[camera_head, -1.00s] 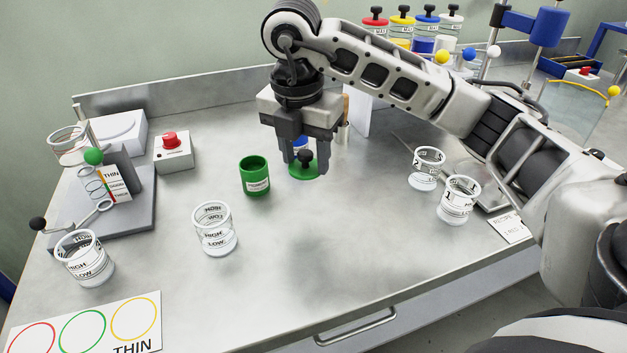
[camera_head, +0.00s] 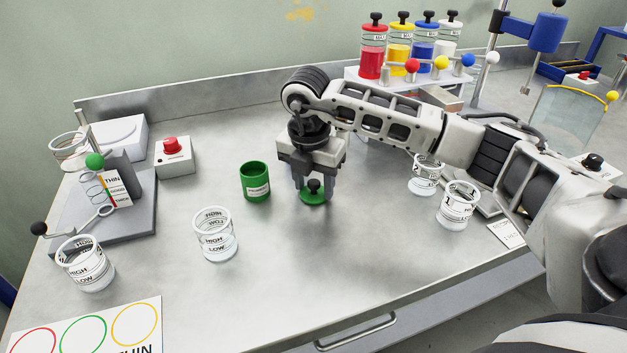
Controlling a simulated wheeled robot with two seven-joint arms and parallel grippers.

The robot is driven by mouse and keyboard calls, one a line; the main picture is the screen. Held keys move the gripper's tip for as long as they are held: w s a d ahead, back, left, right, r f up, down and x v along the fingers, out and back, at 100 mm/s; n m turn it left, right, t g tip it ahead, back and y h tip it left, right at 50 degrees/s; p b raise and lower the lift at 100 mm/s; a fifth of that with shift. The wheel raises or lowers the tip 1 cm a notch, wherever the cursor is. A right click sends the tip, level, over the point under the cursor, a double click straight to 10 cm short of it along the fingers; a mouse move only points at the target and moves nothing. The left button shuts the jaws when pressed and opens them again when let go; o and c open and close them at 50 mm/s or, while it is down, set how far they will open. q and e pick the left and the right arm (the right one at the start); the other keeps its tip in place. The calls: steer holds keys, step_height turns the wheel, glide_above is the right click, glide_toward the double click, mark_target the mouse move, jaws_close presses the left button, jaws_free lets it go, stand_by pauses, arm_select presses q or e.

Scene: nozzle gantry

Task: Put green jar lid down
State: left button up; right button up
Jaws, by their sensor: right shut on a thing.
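The green jar lid (camera_head: 313,198) with its black knob is in the middle of the table, right of the green jar (camera_head: 256,182). The jar stands upright and open, with a white label. My right gripper (camera_head: 314,190) points down over the lid and is shut on it, with its fingers beside the knob. The lid is level and at or just above the tabletop; I cannot tell whether it touches. My left gripper is not in view.
Clear cups stand at left (camera_head: 86,263), centre-left (camera_head: 215,236) and right (camera_head: 457,206). A red-button box (camera_head: 174,157) and a grey stand (camera_head: 110,220) are at left. Coloured jars (camera_head: 401,47) stand behind my right arm.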

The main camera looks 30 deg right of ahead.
mark_target(310, 197)
steer(key=shift+f, duration=0.1)
steer(key=o, duration=0.9)
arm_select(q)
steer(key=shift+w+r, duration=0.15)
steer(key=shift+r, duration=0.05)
arm_select(e)
steer(key=shift+o, duration=0.2)
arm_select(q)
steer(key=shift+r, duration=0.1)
arm_select(e)
step_height(310, 197, up, 12)
steer(key=a, duration=0.1)
steer(key=shift+s+a, duration=0.15)
steer(key=shift+s, duration=0.2)
